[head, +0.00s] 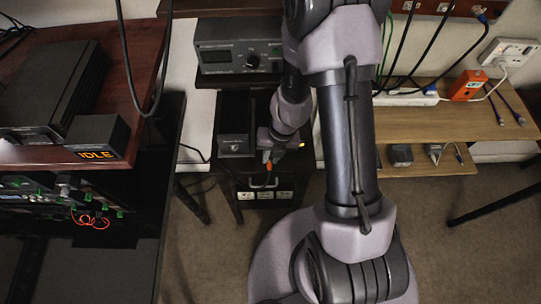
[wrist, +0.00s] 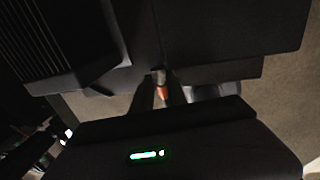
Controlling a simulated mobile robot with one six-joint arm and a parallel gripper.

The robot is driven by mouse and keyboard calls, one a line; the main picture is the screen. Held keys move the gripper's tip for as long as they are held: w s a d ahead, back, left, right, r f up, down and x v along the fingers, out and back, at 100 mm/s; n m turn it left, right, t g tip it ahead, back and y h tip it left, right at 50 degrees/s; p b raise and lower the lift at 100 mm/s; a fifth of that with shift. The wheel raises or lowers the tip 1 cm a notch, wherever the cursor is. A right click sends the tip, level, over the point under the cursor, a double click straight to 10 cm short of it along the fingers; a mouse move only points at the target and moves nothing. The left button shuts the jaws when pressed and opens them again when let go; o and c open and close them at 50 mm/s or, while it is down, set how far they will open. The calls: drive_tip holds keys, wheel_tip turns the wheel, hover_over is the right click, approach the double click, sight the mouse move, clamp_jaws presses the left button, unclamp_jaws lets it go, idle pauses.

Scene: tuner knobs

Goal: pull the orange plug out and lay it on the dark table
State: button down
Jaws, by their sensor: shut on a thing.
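My gripper (head: 268,158) is shut on the orange plug (head: 269,166), just in front of a small black box on the dark table (head: 285,183). In the wrist view the orange plug (wrist: 162,92) shows between the two dark fingers (wrist: 161,96), with a grey metal tip at its far end close to a dark surface. I cannot tell whether the tip is in a socket or free.
The black box (head: 235,127) stands on the dark table, below a shelf with a grey knobbed unit (head: 240,55). A reddish desk with an IDLE display (head: 97,154) is at left. A wooden shelf (head: 450,120) with an orange box (head: 467,86) is at right.

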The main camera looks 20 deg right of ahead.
drive_tip(key=shift+f+b, duration=0.55)
drive_tip(key=shift+f, duration=0.1)
drive_tip(key=shift+s+f+b, duration=0.35)
idle(0.4)
drive_tip(key=c, duration=1.3)
unclamp_jaws()
drive_tip(key=shift+s, duration=0.1)
drive_tip(key=shift+w+r+p, duration=0.25)
drive_tip(key=shift+r+p, duration=0.25)
drive_tip(key=shift+p, duration=0.3)
drive_tip(key=shift+w+r+p, duration=0.15)
drive_tip(key=shift+r+p, duration=0.9)
drive_tip(key=o, duration=0.6)
